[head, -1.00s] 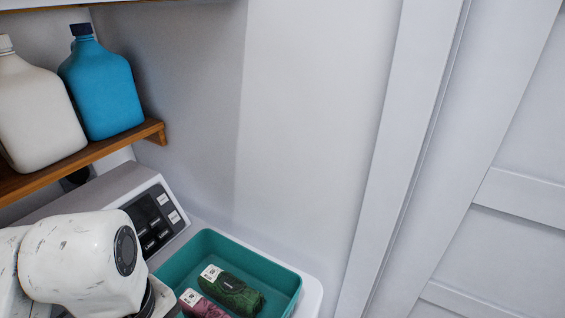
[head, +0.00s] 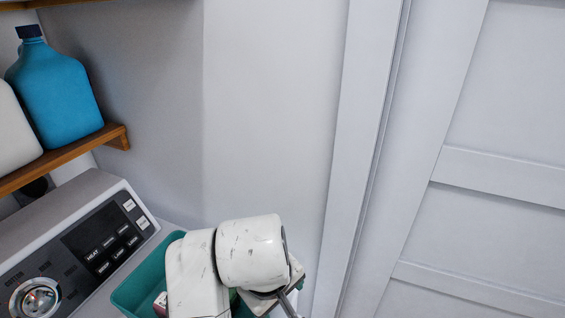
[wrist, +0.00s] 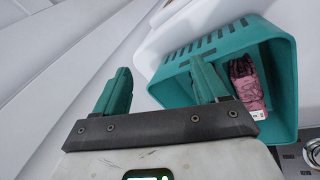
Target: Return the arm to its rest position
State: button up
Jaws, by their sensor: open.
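A pink bundle with a white label (wrist: 246,84) lies in the basket. In the head view my white arm is bent in front of the basket (head: 137,288) and hides much of it. The gripper's fingers are not clear there.
The basket stands on a white appliance beside its control panel (head: 98,240). A wooden shelf (head: 75,150) at left holds a blue bottle (head: 58,95) and a white bottle (head: 14,135). A white wall and a panelled door (head: 490,220) are at right.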

jog(key=s+d+f+m+h, duration=0.1)
jog(key=d+f, duration=0.2)
jog(key=d, duration=0.5)
jog(key=d+f+m+b, duration=0.1)
jog(key=d+f+m, duration=0.15)
jog(key=d, duration=0.55)
jog(key=s+d+f+m+h, duration=0.1)
jog(key=d+f, duration=0.3)
jog(key=d, duration=0.3)
jog(key=s+d+f+m+b, duration=0.1)
jog(key=s+d+f+m, duration=0.1)
jog(key=s+d+f, duration=0.65)
jog(key=s+a+f+m+g+y, duration=0.1)
jog(key=s, duration=0.5)
jog(key=s+a+f+m+y, duration=0.1)
jog(key=s+a+f+y, duration=0.1)
jog(key=s, duration=0.5)
jog(key=shift+s+f+g+b, duration=0.2)
jog(key=shift+f+g+b, duration=0.05)
jog(key=shift+g+b, duration=0.15)
